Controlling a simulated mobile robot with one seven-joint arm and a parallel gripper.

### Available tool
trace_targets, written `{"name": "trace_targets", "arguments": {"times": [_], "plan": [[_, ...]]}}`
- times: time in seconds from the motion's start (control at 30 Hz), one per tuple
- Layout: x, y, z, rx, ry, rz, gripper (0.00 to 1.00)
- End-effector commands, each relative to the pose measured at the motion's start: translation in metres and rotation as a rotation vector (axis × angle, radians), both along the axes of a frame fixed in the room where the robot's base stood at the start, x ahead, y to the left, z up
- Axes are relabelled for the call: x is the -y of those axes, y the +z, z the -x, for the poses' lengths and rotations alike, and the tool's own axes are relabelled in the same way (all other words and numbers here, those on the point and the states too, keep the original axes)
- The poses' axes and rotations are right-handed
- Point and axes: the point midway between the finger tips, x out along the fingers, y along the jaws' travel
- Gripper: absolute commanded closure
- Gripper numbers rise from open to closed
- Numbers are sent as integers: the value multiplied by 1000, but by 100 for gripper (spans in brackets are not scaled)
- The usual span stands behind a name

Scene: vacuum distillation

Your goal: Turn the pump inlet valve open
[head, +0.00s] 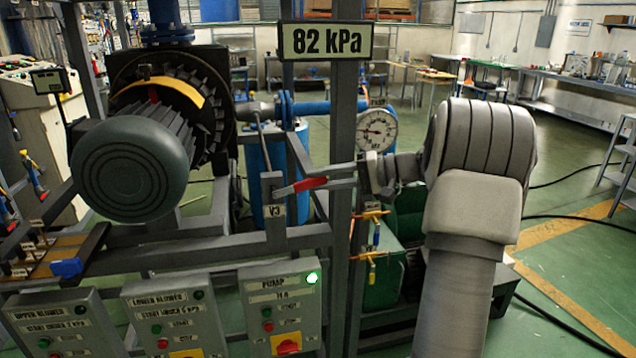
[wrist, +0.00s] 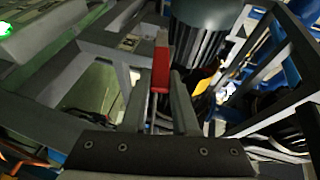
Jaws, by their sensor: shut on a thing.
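The valve's red lever handle (head: 300,186) sticks out to the right in the head view, beside a grey post with a V3 plate (head: 274,211). My gripper (head: 332,177) reaches in from the right and is shut on the handle's outer end. The valve body behind the post is mostly hidden.
A sign (head: 326,41) reads 82 kPa, and a round gauge (head: 377,130) is behind my gripper. The pump control box (head: 281,308) has a lit green lamp. A frame post (head: 343,120) stands close to my fingers. A large motor (head: 130,168) is at left.

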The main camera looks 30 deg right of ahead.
Motion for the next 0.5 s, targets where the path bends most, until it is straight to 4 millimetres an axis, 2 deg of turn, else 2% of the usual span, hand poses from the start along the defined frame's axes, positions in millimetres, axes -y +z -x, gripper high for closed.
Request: {"name": "trace_targets", "arguments": {"times": [0.03,0.13,0.5], "plan": [[2,-7,0,7,-3,-29,100],[2,-12,1,21,-1,-79,100],[3,-19,1,44,-1,-164,100]]}}
